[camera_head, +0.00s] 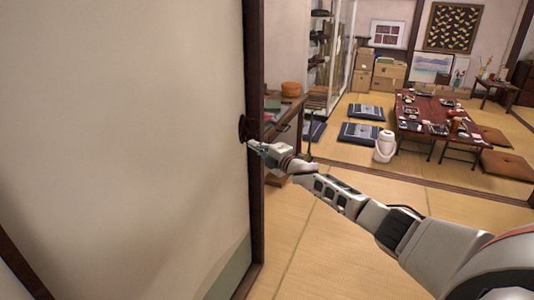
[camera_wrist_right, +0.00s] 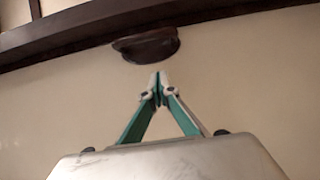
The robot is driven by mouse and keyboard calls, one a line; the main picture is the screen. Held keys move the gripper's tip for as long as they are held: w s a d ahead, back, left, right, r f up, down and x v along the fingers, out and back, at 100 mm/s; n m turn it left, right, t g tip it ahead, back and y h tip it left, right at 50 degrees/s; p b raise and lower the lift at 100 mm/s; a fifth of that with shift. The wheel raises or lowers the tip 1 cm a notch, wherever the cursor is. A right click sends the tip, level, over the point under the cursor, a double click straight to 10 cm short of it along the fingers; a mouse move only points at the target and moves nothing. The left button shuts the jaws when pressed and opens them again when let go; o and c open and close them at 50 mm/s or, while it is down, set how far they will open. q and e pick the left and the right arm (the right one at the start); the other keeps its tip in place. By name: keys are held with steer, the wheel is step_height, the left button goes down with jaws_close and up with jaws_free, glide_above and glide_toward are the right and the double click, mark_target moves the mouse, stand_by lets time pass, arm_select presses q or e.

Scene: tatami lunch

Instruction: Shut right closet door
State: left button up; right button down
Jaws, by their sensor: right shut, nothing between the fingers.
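The closet door (camera_head: 130,150) is a large cream sliding panel with a dark wooden edge, filling the left of the head view. It also shows in the right wrist view (camera_wrist_right: 240,65). A dark round recessed pull (camera_head: 242,129) sits near its right edge; it also shows in the right wrist view (camera_wrist_right: 147,45). My right gripper (camera_head: 251,144) is at the pull, with its fingertips together and empty. In the right wrist view the shut fingertips (camera_wrist_right: 158,78) point at the pull and sit just below it; whether they touch the door I cannot tell. My left gripper is not in view.
Beyond the door edge, a wooden desk (camera_head: 288,118) stands close behind my right gripper. Farther back are a low table (camera_head: 436,108) with dishes, blue cushions (camera_head: 361,132) and a white pot (camera_head: 385,147). Open tatami (camera_head: 330,255) lies below my right arm.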

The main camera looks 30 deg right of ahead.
steer(key=shift+s+d+p, duration=0.8)
steer(key=shift+s+d, duration=0.15)
steer(key=shift+s, duration=3)
steer(key=s+a+f+m+g, duration=0.1)
steer(key=s+a+f+m, duration=0.2)
steer(key=s+a+f, duration=0.6)
steer(key=s+a+f+m+g, duration=0.25)
steer(key=s+a+f, duration=0.45)
steer(key=f, duration=0.4)
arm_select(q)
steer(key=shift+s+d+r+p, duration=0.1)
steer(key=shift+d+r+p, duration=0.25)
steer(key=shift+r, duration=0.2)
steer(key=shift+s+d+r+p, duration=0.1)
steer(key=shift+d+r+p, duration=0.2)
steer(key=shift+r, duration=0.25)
arm_select(e)
steer(key=s+a+f+m+g, duration=0.1)
steer(key=s+a+f+m, duration=0.1)
steer(key=s, duration=0.8)
steer(key=s+a+f+m+g, duration=0.1)
steer(key=s+a+f+m, duration=0.2)
steer(key=s, duration=0.6)
steer(key=s+a+f+m+g, duration=0.1)
steer(key=s+a+f+m, duration=0.2)
steer(key=s, duration=0.7)
steer(key=shift+s+f+m+h, duration=0.4)
steer(key=shift+f+m, duration=0.55)
steer(key=shift+m, duration=0.2)
steer(key=shift+g, duration=0.25)
